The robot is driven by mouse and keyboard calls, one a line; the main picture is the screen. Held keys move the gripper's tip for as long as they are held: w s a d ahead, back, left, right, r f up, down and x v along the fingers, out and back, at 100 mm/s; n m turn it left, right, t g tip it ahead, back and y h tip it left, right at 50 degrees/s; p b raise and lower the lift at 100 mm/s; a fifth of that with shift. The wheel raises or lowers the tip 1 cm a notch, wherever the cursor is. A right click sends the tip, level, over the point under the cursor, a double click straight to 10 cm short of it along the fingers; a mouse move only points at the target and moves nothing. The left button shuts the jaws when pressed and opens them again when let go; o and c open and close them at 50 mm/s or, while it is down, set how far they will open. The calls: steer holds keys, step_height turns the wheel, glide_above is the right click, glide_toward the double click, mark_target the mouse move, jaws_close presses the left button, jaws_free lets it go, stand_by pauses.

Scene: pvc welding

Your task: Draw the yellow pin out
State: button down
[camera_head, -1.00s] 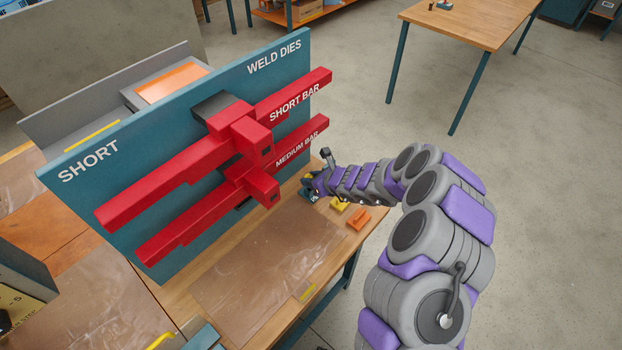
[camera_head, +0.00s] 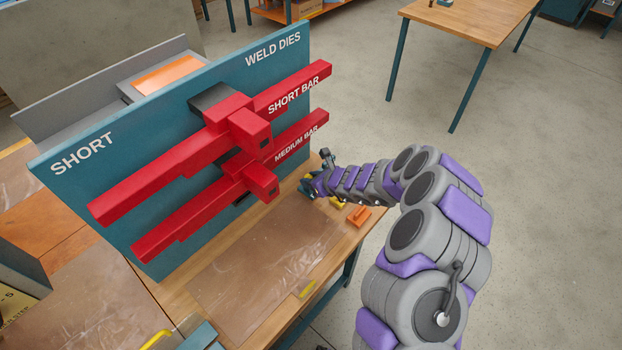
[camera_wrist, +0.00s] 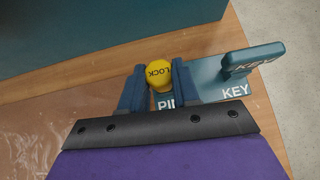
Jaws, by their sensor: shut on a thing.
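The yellow pin (camera_wrist: 158,75), its round top marked LOCK, stands at a teal plate (camera_wrist: 208,82) lettered PIN and KEY in the wrist view. My gripper (camera_wrist: 158,82) is shut on the pin, one finger on each side of its head. The pin's shaft is hidden. In the head view my gripper (camera_head: 314,184) is at the right end of the bench, beside the weld dies board, and the pin is too small to make out there.
A teal key handle (camera_wrist: 254,60) stands on the plate, right of the pin. Red bars (camera_head: 190,165) stick out from the teal board (camera_head: 100,170). Yellow and orange blocks (camera_head: 358,215) lie near my gripper. A clear sheet (camera_head: 265,265) covers the bench front.

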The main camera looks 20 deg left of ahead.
steer(key=shift+f, duration=0.35)
steer(key=c, duration=0.8)
jaws_free()
steer(key=shift+o, duration=0.2)
steer(key=shift+r, duration=0.1)
steer(key=p+v, duration=0.3)
steer(key=v, duration=1.4)
steer(key=shift+p, duration=0.3)
steer(key=shift+d, duration=0.1)
